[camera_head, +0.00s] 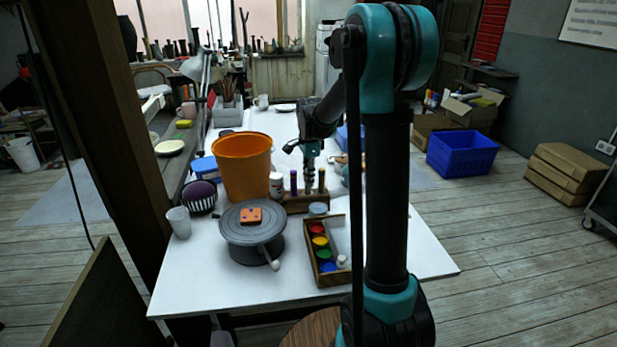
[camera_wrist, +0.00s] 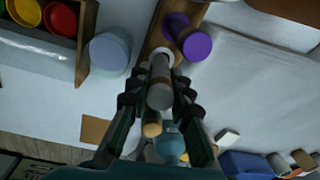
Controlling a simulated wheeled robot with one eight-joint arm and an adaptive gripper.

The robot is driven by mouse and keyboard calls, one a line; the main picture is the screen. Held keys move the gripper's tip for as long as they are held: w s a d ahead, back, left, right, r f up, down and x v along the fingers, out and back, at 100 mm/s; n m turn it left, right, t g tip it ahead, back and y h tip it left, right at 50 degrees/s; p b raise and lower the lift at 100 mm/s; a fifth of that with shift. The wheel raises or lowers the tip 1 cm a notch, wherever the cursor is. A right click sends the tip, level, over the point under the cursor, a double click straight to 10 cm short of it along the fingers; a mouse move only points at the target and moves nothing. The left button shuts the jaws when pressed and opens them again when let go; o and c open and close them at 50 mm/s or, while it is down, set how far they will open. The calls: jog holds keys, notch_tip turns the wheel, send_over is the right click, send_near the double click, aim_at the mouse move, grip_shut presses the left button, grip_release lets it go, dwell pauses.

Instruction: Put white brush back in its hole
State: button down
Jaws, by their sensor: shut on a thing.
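My gripper (camera_head: 309,170) is over the wooden brush holder (camera_head: 298,205) on the white table. In the wrist view my gripper (camera_wrist: 159,84) is shut on the white brush (camera_wrist: 160,96), whose pale grey-white handle sits between the fingers. The brush is roughly upright above the holder (camera_wrist: 149,40). Its lower end is hidden, so I cannot tell whether it is in a hole. A purple brush (camera_head: 293,182) stands at the holder's left and a brown brush (camera_head: 322,180) at its right. The purple brush (camera_wrist: 188,37) and brown brush (camera_wrist: 151,124) flank the white one in the wrist view.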

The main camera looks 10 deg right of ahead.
jog(key=shift+f, duration=0.3)
jog(key=c, duration=1.3)
grip_release()
jog(key=shift+r, duration=0.1)
